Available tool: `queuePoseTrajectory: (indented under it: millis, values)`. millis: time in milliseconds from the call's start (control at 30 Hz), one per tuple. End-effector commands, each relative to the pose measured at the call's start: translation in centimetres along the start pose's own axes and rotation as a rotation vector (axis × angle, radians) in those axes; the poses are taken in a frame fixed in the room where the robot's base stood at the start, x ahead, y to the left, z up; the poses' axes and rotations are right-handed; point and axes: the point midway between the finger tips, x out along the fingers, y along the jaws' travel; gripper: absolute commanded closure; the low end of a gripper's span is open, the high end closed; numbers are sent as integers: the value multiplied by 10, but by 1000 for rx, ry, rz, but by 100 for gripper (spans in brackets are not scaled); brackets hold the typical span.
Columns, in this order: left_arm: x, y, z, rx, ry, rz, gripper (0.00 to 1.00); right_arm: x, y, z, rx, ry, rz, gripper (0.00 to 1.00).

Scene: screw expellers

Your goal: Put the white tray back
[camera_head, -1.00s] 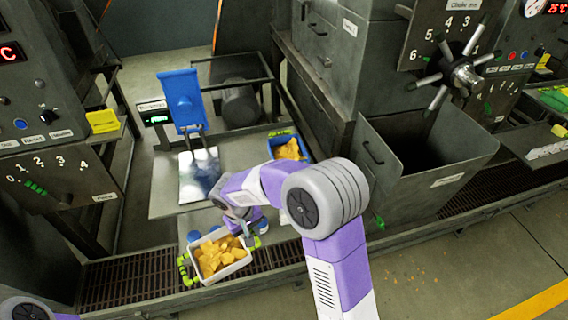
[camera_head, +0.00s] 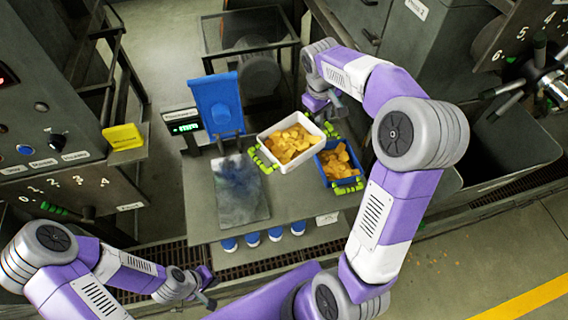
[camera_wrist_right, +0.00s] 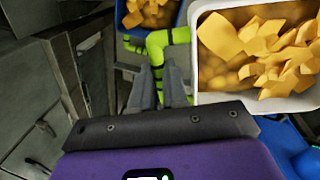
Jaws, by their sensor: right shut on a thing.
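The white tray (camera_head: 298,162), full of orange-yellow chunks, is over the back of the grey table, left of the blue tray (camera_head: 345,181). It has green handles at both ends. I cannot tell whether it touches the table. My right gripper (camera_head: 326,108) is shut on its right green handle. In the right wrist view, the gripper (camera_wrist_right: 160,82) holds this handle beside the white tray (camera_wrist_right: 240,98), with the blue tray's corner above. My left gripper (camera_head: 208,292) is low at the left, away from the trays; its fingers are too small to read.
A metal plate (camera_head: 241,190) and a scale with an upright blue panel (camera_head: 218,104) are left of the white tray. Several blue-capped items (camera_head: 252,239) line the table's front. An open metal hopper (camera_head: 500,140) is at the right.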

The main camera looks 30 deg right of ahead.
Motion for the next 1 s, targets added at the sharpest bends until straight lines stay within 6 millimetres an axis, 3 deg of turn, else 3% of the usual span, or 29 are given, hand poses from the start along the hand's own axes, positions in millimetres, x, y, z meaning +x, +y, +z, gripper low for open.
queuePoseTrajectory:
  millis: [100,300,433,700,1000]
  values:
    - [24,-9,0,-1,-2,0,100,8,1,0,5,2,-16,100]
    - [44,-17,-1,-1,-2,-1,100,6,0,0,2,2,-47,100]
    - [50,-19,-2,-1,-1,0,100,13,-2,1,-1,0,-58,100]
    - [58,-22,-2,0,-1,0,100,58,-9,2,-2,-2,-59,100]
    - [62,-24,-3,0,0,0,100,87,-14,2,-1,-2,-59,100]
